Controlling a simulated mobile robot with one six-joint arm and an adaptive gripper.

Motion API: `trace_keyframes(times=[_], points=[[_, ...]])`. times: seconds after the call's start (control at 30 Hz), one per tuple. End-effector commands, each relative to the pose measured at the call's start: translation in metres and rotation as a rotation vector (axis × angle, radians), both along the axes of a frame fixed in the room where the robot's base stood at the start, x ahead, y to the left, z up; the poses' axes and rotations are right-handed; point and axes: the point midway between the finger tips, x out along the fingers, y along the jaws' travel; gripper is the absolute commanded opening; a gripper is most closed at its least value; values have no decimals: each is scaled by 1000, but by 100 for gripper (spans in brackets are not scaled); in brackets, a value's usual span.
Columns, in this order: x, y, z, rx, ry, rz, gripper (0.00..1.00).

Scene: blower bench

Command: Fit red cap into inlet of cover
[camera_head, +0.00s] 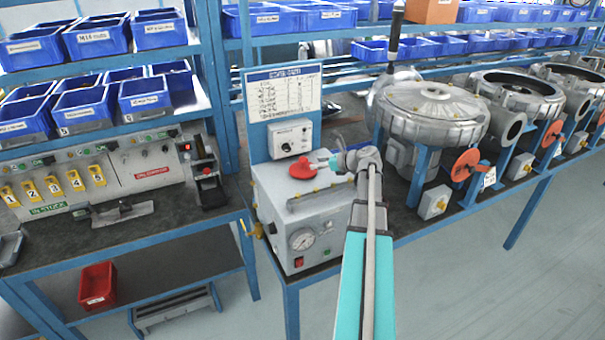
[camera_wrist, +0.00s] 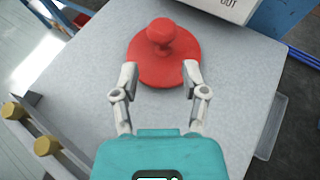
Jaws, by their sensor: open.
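The red cap (camera_wrist: 165,60) is a round disc with a raised knob. It lies knob up on the grey top of the tester box, and it also shows in the head view (camera_head: 304,169). My gripper (camera_wrist: 160,72) is open, with one finger at each side of the cap's near edge; I cannot tell if they touch it. In the head view my gripper (camera_head: 318,162) is just right of the cap. The grey blower cover (camera_head: 432,108) sits on a blue stand to the right. Its inlet cannot be made out clearly.
A label board (camera_head: 284,95) and a white control box (camera_head: 290,138) stand behind the cap. More blowers (camera_head: 515,95) with orange-red discs (camera_head: 465,164) line the bench to the right. Blue bins (camera_head: 290,18) fill the shelves. Brass fittings (camera_wrist: 14,110) stick out beside the box.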

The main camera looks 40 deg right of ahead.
Motion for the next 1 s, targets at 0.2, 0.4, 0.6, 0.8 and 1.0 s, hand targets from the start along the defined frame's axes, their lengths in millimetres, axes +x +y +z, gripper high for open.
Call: trace_keyframes(times=[0.2, 0.4, 0.6, 0.8, 1.0], points=[[15, 5, -7, 0, 0, 0, 57], [16, 6, -6, 0, 0, 0, 57], [17, 6, -7, 0, 0, 1, 57], [31, 9, -13, 1, 0, 4, 57], [52, 15, -22, 0, 0, 4, 57]])
